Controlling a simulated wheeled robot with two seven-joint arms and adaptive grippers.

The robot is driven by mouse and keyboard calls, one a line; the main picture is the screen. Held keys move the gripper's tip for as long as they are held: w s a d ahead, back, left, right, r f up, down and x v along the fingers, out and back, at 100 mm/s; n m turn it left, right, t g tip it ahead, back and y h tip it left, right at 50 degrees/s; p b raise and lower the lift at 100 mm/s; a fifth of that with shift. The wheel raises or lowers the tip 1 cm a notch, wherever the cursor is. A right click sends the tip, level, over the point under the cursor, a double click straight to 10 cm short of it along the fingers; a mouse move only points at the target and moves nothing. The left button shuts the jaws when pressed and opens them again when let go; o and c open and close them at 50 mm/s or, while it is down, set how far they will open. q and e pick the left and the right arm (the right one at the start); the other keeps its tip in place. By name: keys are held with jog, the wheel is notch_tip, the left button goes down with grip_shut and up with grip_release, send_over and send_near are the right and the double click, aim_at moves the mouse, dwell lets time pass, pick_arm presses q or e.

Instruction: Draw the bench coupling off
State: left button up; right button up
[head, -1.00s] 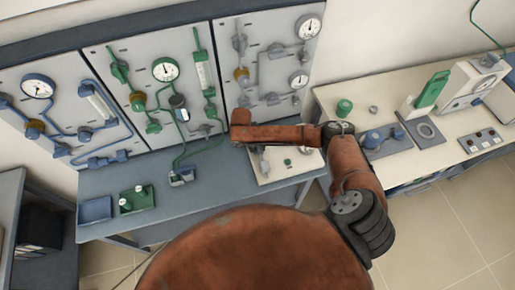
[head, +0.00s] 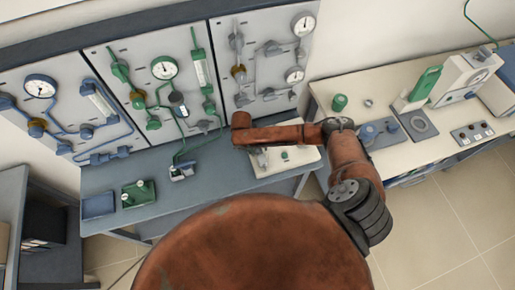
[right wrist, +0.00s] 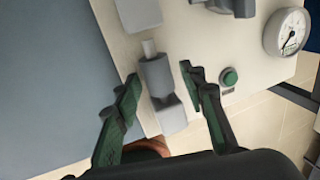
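The bench coupling appears to be the dark grey cylinder (right wrist: 157,76) in the right wrist view. It sits on a pale board (right wrist: 195,50), in line with a light stub (right wrist: 149,48) and a lighter grey block (right wrist: 170,114). My right gripper (right wrist: 159,74) is open, its two green-padded fingers on either side of the cylinder with a visible gap on each side. In the head view the board (head: 302,160) lies on the blue-grey bench, partly under my right arm; the gripper itself cannot be made out there. My left gripper is not in view.
A green button (right wrist: 230,77) and a pressure gauge (right wrist: 288,32) are on the board, right of the fingers. Upright pipe panels (head: 160,95) stand behind the bench. A green tray (head: 138,194) and blue tray (head: 98,206) lie at its left. A side table (head: 350,88) carries instruments.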

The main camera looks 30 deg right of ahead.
jog(key=shift+w, duration=0.15)
jog(key=shift+a+r, duration=0.2)
jog(key=shift+r, duration=0.3)
jog(key=v, duration=1.1)
